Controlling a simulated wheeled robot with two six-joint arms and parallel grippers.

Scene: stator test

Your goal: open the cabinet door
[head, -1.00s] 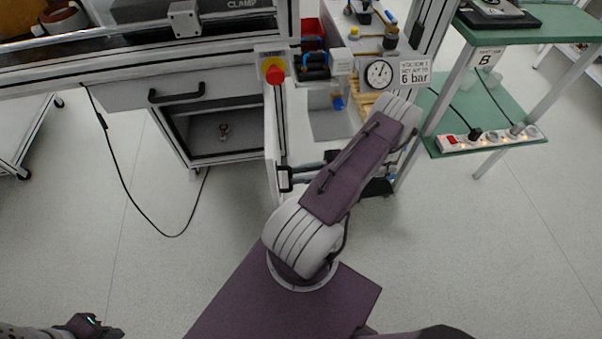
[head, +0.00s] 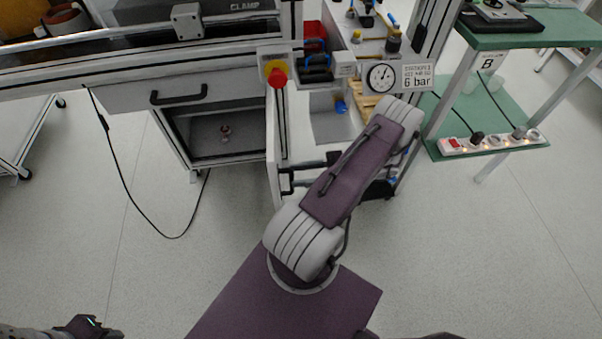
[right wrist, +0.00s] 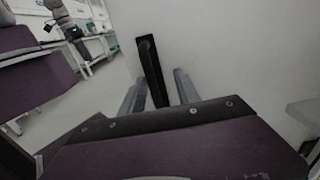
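The cabinet under the bench stands open, and its shelf (head: 215,136) with a small object (head: 225,131) shows. The white cabinet door (head: 273,150) is swung out towards me, seen nearly edge-on. Its face (right wrist: 230,50) fills much of the right wrist view. The black upright door handle (right wrist: 151,72) lies between the two grey fingers of my right gripper (right wrist: 158,92), with gaps beside it, so the gripper is open around it. In the head view the right gripper (head: 297,176) is at the door's right side, partly behind my arm. My left gripper (head: 92,328) is at bottom left; its fingers are unclear.
A drawer with a black handle (head: 179,94) is above the cabinet. A red emergency button (head: 277,77) and a gauge (head: 381,77) are above and right of the door. A black cable (head: 130,195) hangs to the floor.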

